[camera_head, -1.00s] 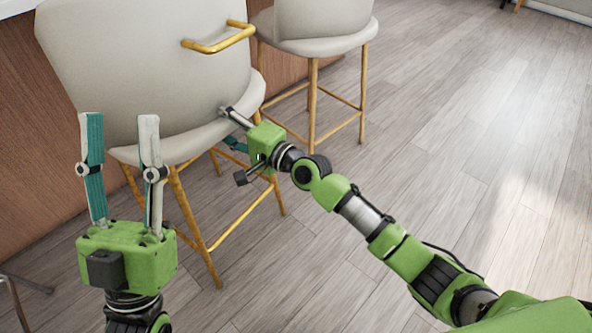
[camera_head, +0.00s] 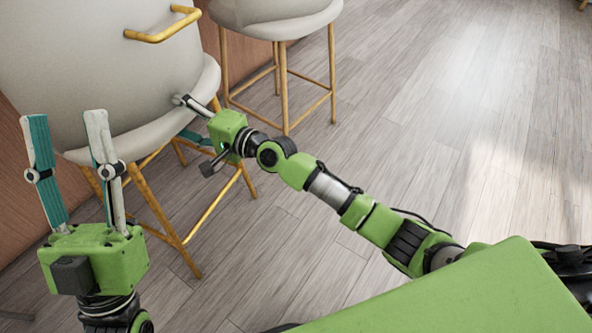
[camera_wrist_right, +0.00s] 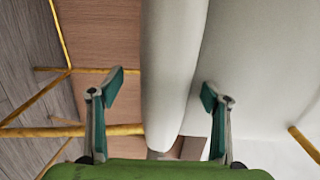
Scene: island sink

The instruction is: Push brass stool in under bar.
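The near brass stool has a pale cream shell seat (camera_head: 110,70), a brass back handle (camera_head: 163,25) and brass legs (camera_head: 160,212). It stands in front of the brown wood panel of the bar (camera_head: 18,190). My right gripper (camera_head: 183,118) is at the right lower edge of the seat shell, one finger above and one below it. In the right wrist view the fingers are apart, with the shell's edge (camera_wrist_right: 172,70) between them; contact is unclear. My left gripper (camera_head: 66,114) is open, fingers upright and empty, in front of the shell's lower left.
A second matching stool (camera_head: 285,15) stands behind and to the right, with its legs (camera_head: 283,90) close to the near stool. The wood floor (camera_head: 430,110) to the right is clear. A thin dark metal piece lies low at the left edge.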

